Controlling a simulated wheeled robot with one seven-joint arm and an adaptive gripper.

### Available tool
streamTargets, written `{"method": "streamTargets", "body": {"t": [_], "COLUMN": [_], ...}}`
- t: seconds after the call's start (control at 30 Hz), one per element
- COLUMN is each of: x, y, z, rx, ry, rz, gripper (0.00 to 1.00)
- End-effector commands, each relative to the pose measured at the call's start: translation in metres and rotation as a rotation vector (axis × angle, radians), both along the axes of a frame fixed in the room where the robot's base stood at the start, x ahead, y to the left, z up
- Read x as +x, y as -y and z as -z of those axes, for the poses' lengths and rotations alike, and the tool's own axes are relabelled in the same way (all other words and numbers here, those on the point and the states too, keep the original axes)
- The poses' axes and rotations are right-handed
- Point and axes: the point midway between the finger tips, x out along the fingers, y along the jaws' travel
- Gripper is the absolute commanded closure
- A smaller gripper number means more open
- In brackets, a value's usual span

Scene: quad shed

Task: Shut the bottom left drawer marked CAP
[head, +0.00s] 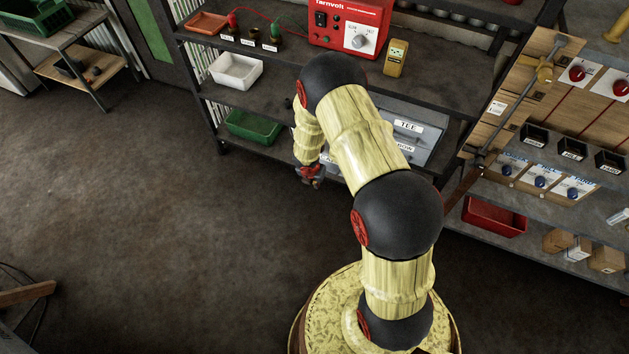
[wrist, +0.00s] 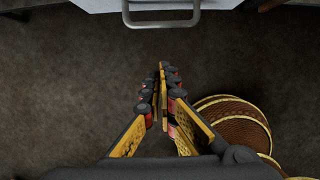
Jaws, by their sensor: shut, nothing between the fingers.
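The grey drawer cabinet (head: 432,150) stands on the lower shelf in the head view. Its right drawers carry labels, one reading TEE; my arm hides most of its left side, and I cannot read a CAP label. My gripper (head: 313,182) points down in front of the shelf, left of the cabinet, its fingers together and empty. In the wrist view a pale drawer front with a grey bar handle (wrist: 162,24) shows at the top edge. My gripper (wrist: 163,72) is below that handle in the picture, apart from it. How far this drawer stands out is unclear.
A green crate (head: 252,127) and a white bin (head: 236,70) stand on shelves left of the cabinet. A long bar with a brass part (head: 544,70) leans at the right shelving. A red bin (head: 494,216) sits low there.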

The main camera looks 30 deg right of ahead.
Motion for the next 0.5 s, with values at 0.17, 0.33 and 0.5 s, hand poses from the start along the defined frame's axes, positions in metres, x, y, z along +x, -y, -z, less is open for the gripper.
{"method": "streamTargets", "body": {"t": [0.17, 0.33, 0.5], "x": [0.012, 0.021, 0.026], "y": [0.016, 0.028, 0.033], "z": [0.016, 0.019, 0.020], "rx": [0.000, 0.000, 0.000], "ry": [0.000, 0.000, 0.000], "rz": [0.005, 0.003, 0.002], "gripper": [1.00, 1.00, 1.00]}}
